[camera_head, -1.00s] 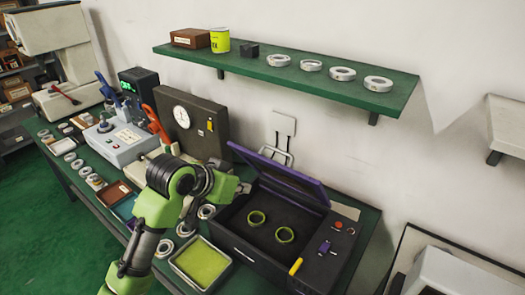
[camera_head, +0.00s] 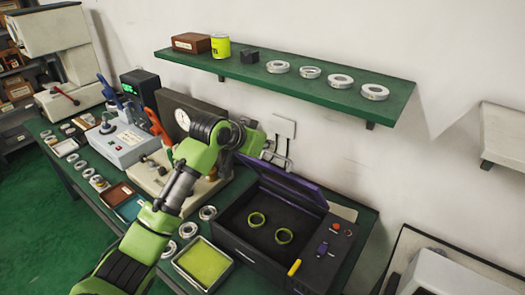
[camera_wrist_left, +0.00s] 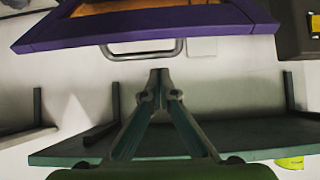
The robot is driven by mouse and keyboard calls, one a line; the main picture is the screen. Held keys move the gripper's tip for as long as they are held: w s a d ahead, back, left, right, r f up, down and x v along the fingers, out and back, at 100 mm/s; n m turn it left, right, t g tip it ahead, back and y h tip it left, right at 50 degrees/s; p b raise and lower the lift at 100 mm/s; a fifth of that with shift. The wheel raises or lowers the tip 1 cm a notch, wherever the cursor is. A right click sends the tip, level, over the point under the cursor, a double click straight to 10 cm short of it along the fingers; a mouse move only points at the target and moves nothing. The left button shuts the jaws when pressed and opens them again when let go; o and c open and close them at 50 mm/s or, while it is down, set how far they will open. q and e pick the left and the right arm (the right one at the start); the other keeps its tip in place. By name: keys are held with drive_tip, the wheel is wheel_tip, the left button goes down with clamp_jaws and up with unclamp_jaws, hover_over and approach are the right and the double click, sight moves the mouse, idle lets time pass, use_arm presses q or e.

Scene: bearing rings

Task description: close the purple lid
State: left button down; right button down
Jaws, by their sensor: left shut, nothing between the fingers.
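The purple lid (camera_head: 285,185) stands raised and tilted back on the black box (camera_head: 250,250), whose inside shows. My left gripper (camera_head: 257,140) is above the lid's upper left corner, near the wall, apart from the lid. In the left wrist view, the left gripper (camera_wrist_left: 160,75) is shut and empty, its fingertips together. The purple lid frame (camera_wrist_left: 150,22) crosses the top of that view, clear of the fingertips. My right gripper is not in view.
A green shelf (camera_head: 300,85) with several metal rings is on the wall above; it also shows in the wrist view (camera_wrist_left: 250,140). A dark case with a dial (camera_head: 183,118) stands left of the lid. A yellow-green tray (camera_head: 203,264) sits left of the box.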

sight(262, 163)
use_arm(q)
drive_tip(key=shift+s+a+f+p, duration=0.25)
drive_tip(key=shift+s+f+p, duration=0.1)
drive_tip(key=shift+f+p, duration=0.15)
drive_tip(key=shift+s+a+f+p, duration=0.25)
drive_tip(key=shift+s+f+p, duration=0.1)
drive_tip(key=shift+f+p, duration=0.15)
drive_tip(key=shift+s+a+f, duration=0.3)
drive_tip(key=shift+s+a, duration=0.05)
drive_tip(key=shift+s, duration=0.2)
drive_tip(key=shift+w+d+f, duration=0.1)
drive_tip(key=shift+w, duration=0.05)
drive_tip(key=shift+f, duration=0.1)
